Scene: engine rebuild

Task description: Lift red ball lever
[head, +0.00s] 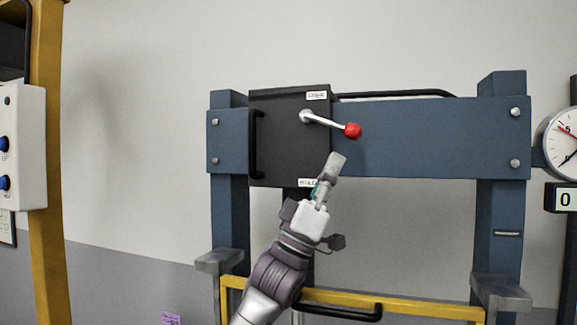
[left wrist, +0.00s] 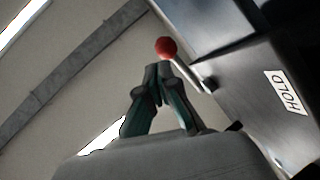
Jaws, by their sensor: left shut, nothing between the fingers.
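The lever is a silver rod with a red ball (head: 353,130) on its end. It comes out of a pivot on the black box (head: 288,150) and slopes slightly down to the right. My left gripper (head: 336,162) is shut and empty, a little below and left of the red ball. In the left wrist view the closed fingertips (left wrist: 159,70) appear just under the red ball (left wrist: 166,47); I cannot tell whether they touch it. The "HOLD" label (left wrist: 285,92) shows on the box there. My right gripper is not in view.
The box is mounted on a blue press frame (head: 420,138) with two posts. A yellow bar (head: 400,308) with a black handle crosses below. A gauge (head: 566,143) is at the right edge. A yellow post (head: 48,200) with a blue-button panel (head: 22,135) stands left.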

